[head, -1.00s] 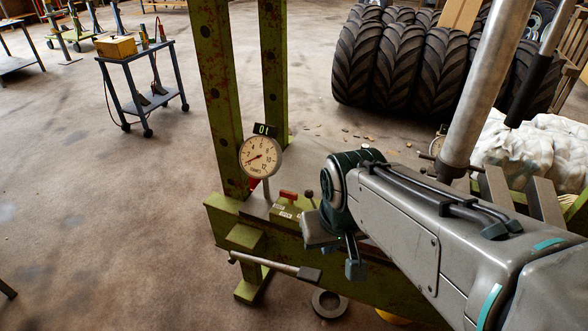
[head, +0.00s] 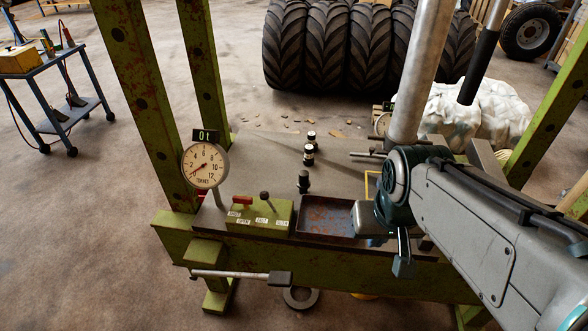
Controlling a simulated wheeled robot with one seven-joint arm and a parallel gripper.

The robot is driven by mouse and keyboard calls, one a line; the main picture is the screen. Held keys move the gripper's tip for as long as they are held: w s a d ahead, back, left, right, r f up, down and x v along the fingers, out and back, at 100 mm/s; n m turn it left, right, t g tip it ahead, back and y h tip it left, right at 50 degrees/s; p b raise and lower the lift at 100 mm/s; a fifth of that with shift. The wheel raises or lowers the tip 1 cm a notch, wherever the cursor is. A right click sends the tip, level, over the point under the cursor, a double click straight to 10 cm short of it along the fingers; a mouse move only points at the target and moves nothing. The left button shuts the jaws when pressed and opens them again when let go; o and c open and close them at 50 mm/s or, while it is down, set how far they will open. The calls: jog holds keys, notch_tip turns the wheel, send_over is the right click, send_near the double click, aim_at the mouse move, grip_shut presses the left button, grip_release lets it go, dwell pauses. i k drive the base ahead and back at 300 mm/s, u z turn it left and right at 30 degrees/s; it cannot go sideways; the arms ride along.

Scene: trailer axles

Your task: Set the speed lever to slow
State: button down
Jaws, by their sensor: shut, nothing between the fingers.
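A green control box (head: 262,216) with white labels sits on the front left of the press bed. A red-handled lever (head: 242,200) stands at its left and a dark-knobbed lever (head: 267,198) to the right of that. My gripper (head: 403,264) is to the right of the box, past a tray, apart from both levers. It points downward, shut and empty, partly hidden by my wrist.
A red-brown tray (head: 326,218) lies between the box and my gripper. A round gauge (head: 205,166) with a small display stands left of the box, by the green frame post (head: 150,110). A long bar handle (head: 240,275) sticks out in front. Small black-and-white pieces (head: 309,150) stand behind.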

aim_at(263, 195)
jog(key=z, duration=0.25)
jog(key=i, duration=0.2)
jog(key=u, duration=1.15)
